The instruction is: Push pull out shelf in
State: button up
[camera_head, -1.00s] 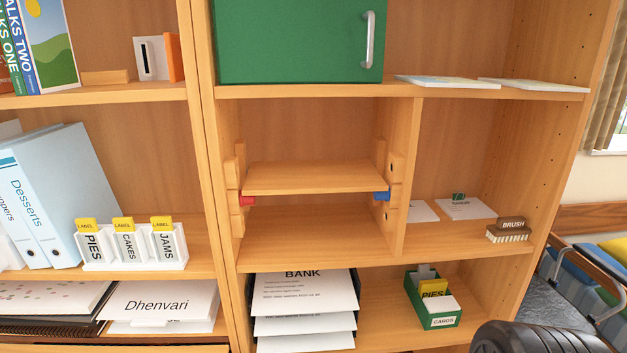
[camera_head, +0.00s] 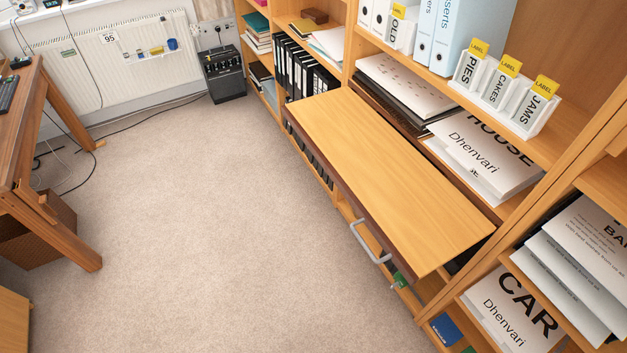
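The pull-out shelf (camera_head: 385,170) is a flat wooden board that sticks well out of the bookcase over the carpet, in the middle right of the head view. Its front edge is darker and faces the room. A grey metal handle (camera_head: 369,243) is on or just below that front edge, toward the near end. My gripper is not in view.
Papers marked Dhenvari (camera_head: 478,150) lie on the bookcase level behind the shelf, below a white label holder (camera_head: 506,92). A wooden desk (camera_head: 50,150) stands at the left. The carpet (camera_head: 200,230) between is clear. A black heater-like box (camera_head: 224,72) stands far back.

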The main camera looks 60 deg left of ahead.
aim_at(421, 221)
jog(key=u, duration=2)
jog(key=i+j+z, duration=0.1)
jog(key=i+z, duration=0.3)
jog(key=i+j+z, duration=0.15)
jog(key=z, duration=0.25)
jog(key=i+j, duration=0.05)
jog(key=i, duration=0.05)
